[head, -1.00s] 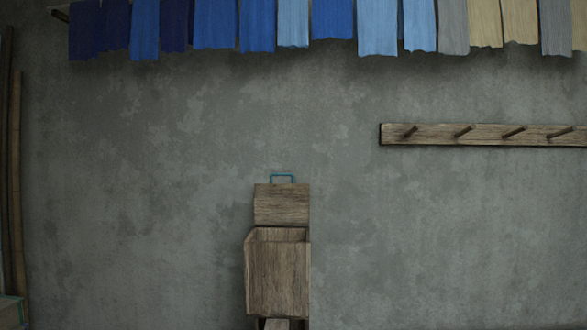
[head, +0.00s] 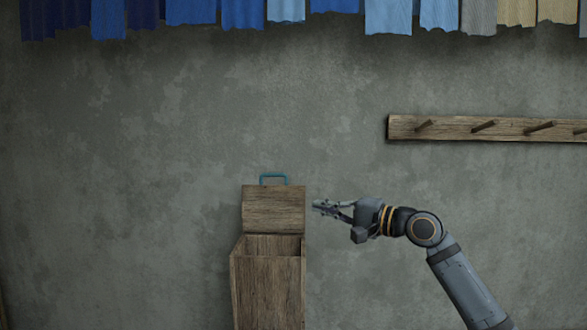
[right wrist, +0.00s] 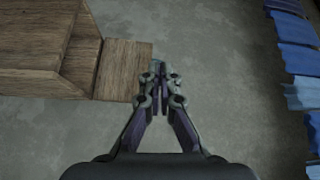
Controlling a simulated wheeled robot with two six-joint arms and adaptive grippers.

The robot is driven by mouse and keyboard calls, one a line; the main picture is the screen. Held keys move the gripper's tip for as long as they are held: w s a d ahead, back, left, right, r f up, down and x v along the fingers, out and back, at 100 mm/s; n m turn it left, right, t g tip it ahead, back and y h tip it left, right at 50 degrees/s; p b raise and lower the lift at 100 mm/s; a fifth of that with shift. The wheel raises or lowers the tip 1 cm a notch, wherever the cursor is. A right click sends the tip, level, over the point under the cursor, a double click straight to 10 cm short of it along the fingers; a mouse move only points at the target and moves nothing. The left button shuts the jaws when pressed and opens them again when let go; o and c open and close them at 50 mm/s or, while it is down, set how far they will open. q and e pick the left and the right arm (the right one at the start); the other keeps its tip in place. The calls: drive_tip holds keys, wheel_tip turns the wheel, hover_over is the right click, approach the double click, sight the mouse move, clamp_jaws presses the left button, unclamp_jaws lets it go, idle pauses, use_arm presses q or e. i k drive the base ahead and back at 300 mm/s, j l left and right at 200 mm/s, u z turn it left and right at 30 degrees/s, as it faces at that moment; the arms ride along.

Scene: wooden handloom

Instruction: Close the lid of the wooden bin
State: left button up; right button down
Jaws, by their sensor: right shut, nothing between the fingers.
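The wooden bin (head: 268,287) stands against the wall in the lower middle of the head view. Its lid (head: 272,210) is raised upright at the back, with a teal handle (head: 273,177) on its top edge. The bin's opening shows in front of the lid. My right gripper (head: 316,207) is shut and empty, just right of the lid in the head view. In the right wrist view the lid (right wrist: 124,71) lies left of the fingertips (right wrist: 158,72), and the bin (right wrist: 40,45) is farther left. Whether the fingers touch the lid, I cannot tell. My left gripper is out of view.
A wooden peg rail (head: 460,129) is fixed to the wall at the right. Blue, grey and cream cloths (head: 245,12) hang along the top. The wall between them and the bin is bare.

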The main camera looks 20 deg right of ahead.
sight(278, 208)
drive_tip(key=i+l, duration=0.3)
drive_tip(key=i, duration=0.15)
drive_tip(key=i+l, duration=0.35)
drive_tip(key=i, duration=0.1)
